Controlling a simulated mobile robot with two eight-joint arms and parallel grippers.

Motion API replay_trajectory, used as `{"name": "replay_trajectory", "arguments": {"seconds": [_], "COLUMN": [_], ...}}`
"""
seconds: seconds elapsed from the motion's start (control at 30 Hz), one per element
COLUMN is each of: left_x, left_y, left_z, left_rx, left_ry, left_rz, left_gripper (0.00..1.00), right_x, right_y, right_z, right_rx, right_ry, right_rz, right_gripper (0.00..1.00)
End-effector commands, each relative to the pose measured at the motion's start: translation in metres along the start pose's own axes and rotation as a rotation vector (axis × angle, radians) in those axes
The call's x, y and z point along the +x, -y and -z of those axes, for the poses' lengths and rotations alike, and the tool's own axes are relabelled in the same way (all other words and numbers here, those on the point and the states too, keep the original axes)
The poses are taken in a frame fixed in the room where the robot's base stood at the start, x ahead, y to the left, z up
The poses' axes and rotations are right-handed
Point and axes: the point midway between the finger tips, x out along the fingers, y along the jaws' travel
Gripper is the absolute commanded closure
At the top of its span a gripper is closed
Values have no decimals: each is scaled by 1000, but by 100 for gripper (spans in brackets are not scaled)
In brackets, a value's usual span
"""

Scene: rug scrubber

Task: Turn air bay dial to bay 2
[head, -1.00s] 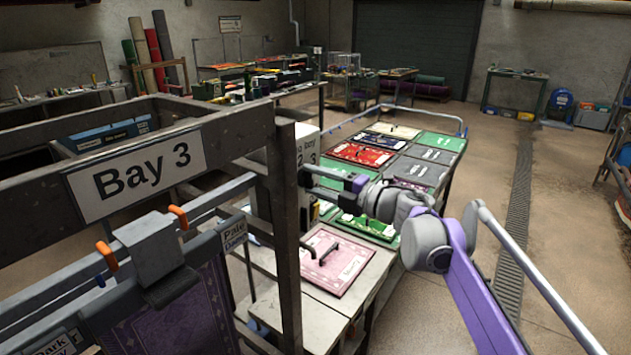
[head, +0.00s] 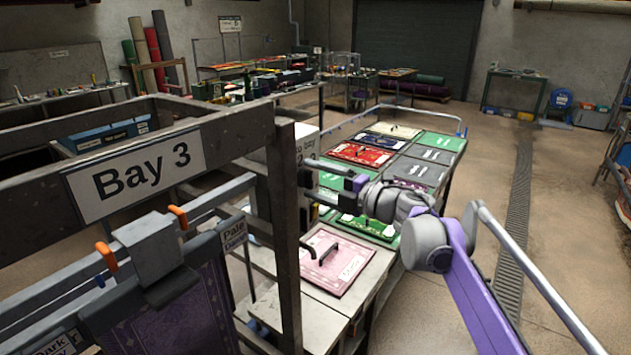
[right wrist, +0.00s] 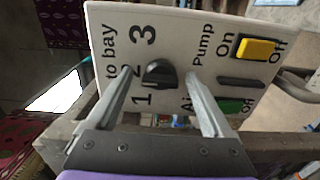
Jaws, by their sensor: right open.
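A white control panel (right wrist: 110,50) with a black dial (right wrist: 158,74) and the numbers 1, 2 and 3 fills the middle of the right wrist view. The dial's ridge lies roughly toward the 1 and 2, but I cannot tell exactly which number it points at. My right gripper (right wrist: 160,76) is open, with one finger on each side of the dial; contact is unclear. In the head view the panel's box (head: 306,142) is partly hidden behind a grey frame post, and my right gripper (head: 309,178) reaches it from the right. My left gripper is not in view.
Beside the dial are a yellow pump switch (right wrist: 258,48) and a green switch (right wrist: 230,105). A grey rack with a Bay 3 sign (head: 138,172) stands at the left. A table of coloured mats (head: 340,262) lies behind my right arm. The floor at right is open.

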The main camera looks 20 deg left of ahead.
Motion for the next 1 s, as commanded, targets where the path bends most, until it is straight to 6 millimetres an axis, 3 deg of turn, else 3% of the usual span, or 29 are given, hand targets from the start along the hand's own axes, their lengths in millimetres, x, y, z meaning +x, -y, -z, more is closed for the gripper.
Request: {"name": "replay_trajectory", "arguments": {"seconds": [0.23,0.5,0.7,1.0], "left_x": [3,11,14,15], "left_y": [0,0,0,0], "left_z": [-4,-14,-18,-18], "left_rx": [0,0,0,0], "left_ry": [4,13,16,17], "left_rz": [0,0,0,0], "left_gripper": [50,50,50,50], "right_x": [-16,-70,-99,-108], "right_y": [1,2,1,0], "right_z": [0,-1,0,0], "right_rx": [1,1,1,0], "right_ry": [2,4,2,0], "right_rz": [1,1,1,0], "right_gripper": [15,15,15,15]}}
